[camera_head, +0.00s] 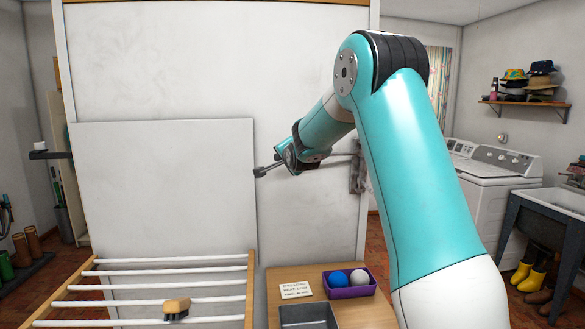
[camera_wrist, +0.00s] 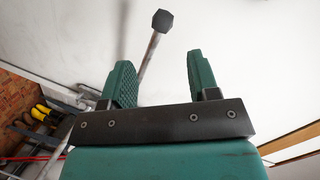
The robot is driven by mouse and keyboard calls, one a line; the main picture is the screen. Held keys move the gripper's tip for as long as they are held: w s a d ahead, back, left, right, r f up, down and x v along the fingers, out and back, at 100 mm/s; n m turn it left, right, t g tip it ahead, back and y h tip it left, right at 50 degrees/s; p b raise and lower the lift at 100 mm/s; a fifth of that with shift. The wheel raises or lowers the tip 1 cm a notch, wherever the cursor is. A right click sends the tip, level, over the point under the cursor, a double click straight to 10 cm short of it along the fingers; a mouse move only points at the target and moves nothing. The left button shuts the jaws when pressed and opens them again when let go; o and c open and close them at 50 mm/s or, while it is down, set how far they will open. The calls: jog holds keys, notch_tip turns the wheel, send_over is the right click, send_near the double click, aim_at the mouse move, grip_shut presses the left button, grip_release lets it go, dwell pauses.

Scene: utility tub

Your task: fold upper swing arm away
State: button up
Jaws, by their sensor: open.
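A thin grey swing arm with a dark end cap (camera_head: 259,172) sticks out in front of the white panel in the head view. It runs right, behind my gripper (camera_head: 282,157), toward a wall bracket (camera_head: 357,172). In the wrist view, the swing arm's rod (camera_wrist: 151,52) and its dark cap (camera_wrist: 162,21) show beyond my gripper (camera_wrist: 160,68). My green fingers are apart, and the rod shows between them, nearer the left finger. I cannot tell whether it touches that finger. Only one swing arm is clear; my arm hides part of the bracket area.
A drying rack (camera_head: 170,261) with a brush (camera_head: 177,308) stands at front left. A wooden top (camera_head: 350,312) holds a purple tray (camera_head: 349,292) with two balls, a card (camera_head: 296,290) and a grey bin (camera_head: 308,316). A washer (camera_head: 500,165) and tub (camera_head: 555,198) stand right.

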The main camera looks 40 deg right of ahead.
jog(key=b+v, duration=0.2)
jog(key=v, duration=0.5)
jog(key=shift+s+r, duration=0.1)
jog(key=shift+c, duration=0.2)
